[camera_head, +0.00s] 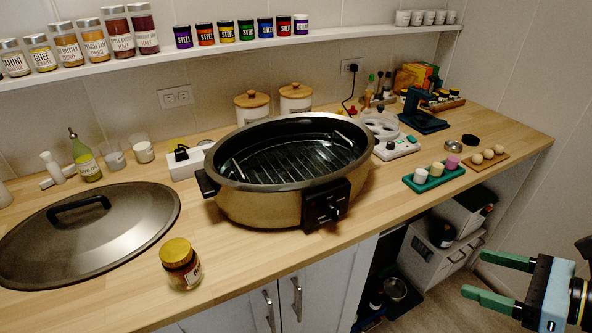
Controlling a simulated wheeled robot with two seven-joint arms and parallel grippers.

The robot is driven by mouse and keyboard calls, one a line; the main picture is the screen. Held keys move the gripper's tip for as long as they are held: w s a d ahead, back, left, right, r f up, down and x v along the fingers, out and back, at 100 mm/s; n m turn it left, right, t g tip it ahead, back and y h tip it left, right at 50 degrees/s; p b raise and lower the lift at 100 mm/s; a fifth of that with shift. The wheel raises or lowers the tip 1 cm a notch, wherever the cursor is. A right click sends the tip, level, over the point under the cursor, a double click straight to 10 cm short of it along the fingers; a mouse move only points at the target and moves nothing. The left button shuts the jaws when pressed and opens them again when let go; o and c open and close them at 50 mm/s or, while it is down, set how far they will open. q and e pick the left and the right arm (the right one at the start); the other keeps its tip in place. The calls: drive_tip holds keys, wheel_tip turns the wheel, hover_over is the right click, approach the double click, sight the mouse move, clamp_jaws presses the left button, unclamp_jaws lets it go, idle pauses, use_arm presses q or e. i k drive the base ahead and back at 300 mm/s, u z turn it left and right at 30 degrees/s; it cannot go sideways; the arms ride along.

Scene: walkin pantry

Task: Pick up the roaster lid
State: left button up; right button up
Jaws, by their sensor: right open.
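The roaster lid (120,232) is a large oval of dark, shiny metal with a black bar handle (79,206) on top. It lies flat on the left of the wooden counter. The roaster (265,205) stands uncovered to its right, with a gold-brown body, a black inside with a wire rack, and a black control box on its front. My right gripper (490,283) is at the lower right, beyond the counter's front edge, with its green fingers spread and nothing between them. It is far from the lid. My left gripper is out of view.
A gold-capped jar (181,264) stands close to the lid's right front. A green bottle (86,160) and glass jars stand behind the lid. A shelf (200,52) with jars and tins runs above. A green tray (435,176) is right of the roaster.

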sight(83, 235)
drive_tip(key=u, duration=1.45)
